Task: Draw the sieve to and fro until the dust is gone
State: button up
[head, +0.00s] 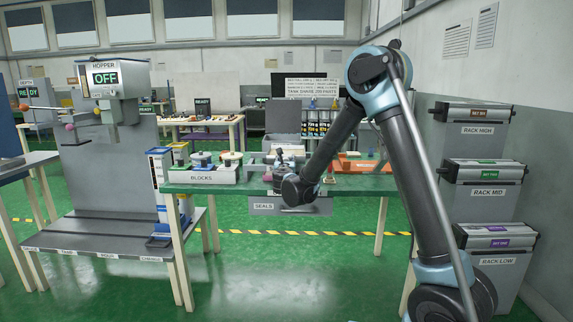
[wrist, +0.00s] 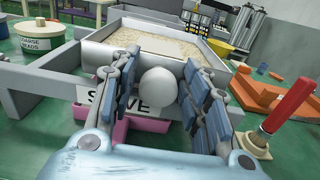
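The sieve (wrist: 190,52) is a grey-walled tray in a grey frame (wrist: 48,92), with pale grainy material across its bed in the wrist view. A label reading SIEVE, partly covered, is on the frame's front. A rounded white knob (wrist: 158,90) stands at the sieve's near side. My gripper (wrist: 161,64) has one finger on each side of the knob, and a narrow gap seems to show beside it. In the head view my gripper (head: 281,157) is at the green table, where my arm hides much of the sieve. A pink container (wrist: 142,132) shows beneath the sieve.
A red-handled tool (wrist: 274,118) and an orange tray (wrist: 270,95) are close on the right. A coarse beads tub (wrist: 40,40) stands left. The BLOCKS tray (head: 205,176) is on the table (head: 290,187). A hopper reading OFF (head: 107,80) stands left; racks (head: 483,190) stand right.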

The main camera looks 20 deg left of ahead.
aim_at(270, 159)
grip_shut()
jog(key=a, duration=0.2)
jog(key=s+a, duration=0.1)
jog(key=a, duration=0.4)
jog(key=shift+s+a, duration=0.15)
jog(key=shift+s, duration=0.25)
jog(key=shift+o, duration=2.2)
grip_release()
jog(key=v, duration=1.2)
